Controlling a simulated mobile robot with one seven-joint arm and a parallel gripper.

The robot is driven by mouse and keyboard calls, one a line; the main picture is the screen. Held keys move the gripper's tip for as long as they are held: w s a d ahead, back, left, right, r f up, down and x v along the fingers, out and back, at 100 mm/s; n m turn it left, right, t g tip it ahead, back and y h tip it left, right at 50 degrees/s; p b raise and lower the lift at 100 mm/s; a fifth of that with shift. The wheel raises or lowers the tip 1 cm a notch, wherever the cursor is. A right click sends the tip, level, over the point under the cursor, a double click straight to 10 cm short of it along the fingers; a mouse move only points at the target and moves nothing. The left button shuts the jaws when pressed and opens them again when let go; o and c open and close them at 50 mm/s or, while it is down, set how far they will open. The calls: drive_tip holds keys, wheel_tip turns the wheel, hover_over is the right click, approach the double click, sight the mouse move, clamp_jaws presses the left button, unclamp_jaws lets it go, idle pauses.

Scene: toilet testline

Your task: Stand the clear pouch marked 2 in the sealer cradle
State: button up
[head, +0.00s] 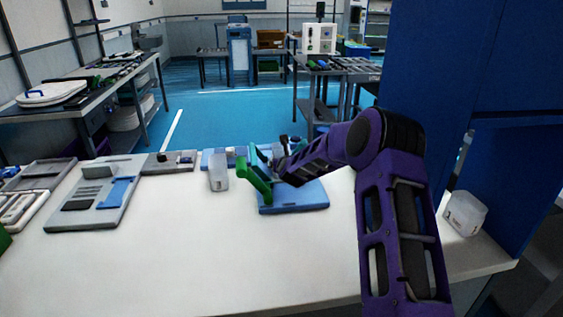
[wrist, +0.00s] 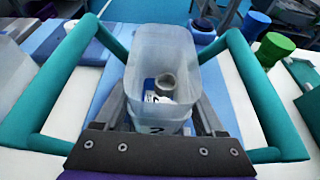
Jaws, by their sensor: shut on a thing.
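A clear, open-topped pouch (wrist: 165,52) with a dark 2 on it is upright between the fingers of my gripper (wrist: 160,112) in the wrist view. The fingers are shut on its sides. In the head view my gripper (head: 272,168) is low over the blue base (head: 308,202), which appears to be the sealer cradle. The held pouch is hidden there behind the gripper and green bars. I cannot tell whether the pouch touches the cradle. Green bars flank both sides of the pouch in the wrist view.
Another clear pouch (head: 218,173) stands close left of the blue base. A third clear container (head: 466,212) is at the table's right edge beside a blue panel (head: 425,70). A grey tray (head: 75,222) lies at left. The white table front is clear.

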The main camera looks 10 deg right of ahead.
drive_tip(key=o, duration=1.4)
drive_tip(key=shift+o, duration=0.2)
drive_tip(key=v, duration=1.2)
drive_tip(key=shift+r, duration=0.1)
